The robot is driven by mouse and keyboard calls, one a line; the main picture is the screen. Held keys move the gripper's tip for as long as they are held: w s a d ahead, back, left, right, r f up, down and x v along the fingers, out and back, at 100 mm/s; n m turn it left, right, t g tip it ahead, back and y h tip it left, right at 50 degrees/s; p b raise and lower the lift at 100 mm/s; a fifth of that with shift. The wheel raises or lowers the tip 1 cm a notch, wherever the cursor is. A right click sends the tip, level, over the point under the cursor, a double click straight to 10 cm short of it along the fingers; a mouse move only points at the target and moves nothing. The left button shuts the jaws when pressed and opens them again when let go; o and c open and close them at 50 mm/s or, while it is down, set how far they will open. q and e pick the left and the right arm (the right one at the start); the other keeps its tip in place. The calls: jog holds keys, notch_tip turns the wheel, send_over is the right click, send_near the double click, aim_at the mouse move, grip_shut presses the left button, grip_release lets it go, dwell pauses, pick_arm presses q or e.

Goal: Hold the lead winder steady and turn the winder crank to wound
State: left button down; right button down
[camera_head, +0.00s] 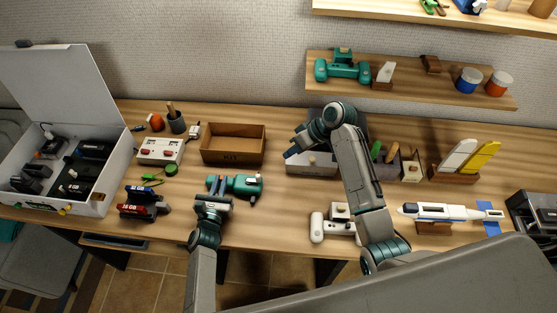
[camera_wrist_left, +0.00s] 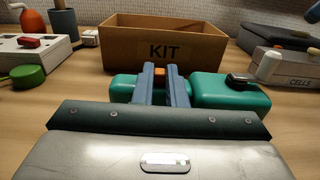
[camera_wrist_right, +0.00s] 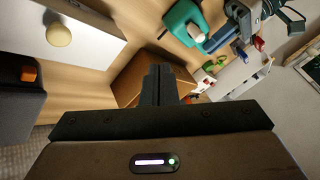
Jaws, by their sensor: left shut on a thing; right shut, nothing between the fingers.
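The teal lead winder (camera_head: 245,184) lies on the bench in front of the kit box. It also shows in the left wrist view (camera_wrist_left: 228,92), with a small dark crank (camera_wrist_left: 239,79) on top of its right part. My left gripper (camera_head: 218,187) is shut on the winder's narrower middle, and its fingers hide part of it. An orange piece (camera_wrist_left: 158,71) shows between the fingertips. My right gripper (camera_head: 291,152) is shut and empty, above the bench to the right of the winder and apart from it. The winder (camera_wrist_right: 186,22) is also in the right wrist view.
The open cardboard kit box (camera_head: 233,158) stands behind the winder. A charger (camera_head: 161,151) and a green reel (camera_head: 171,170) are to the left. A grey-white cells box (camera_head: 312,165) is below my right gripper. Bare bench lies between winder and cells box.

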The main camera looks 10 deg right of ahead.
jog(key=shift+v, duration=1.65)
pick_arm(q)
jog(key=c, duration=1.4)
grip_release()
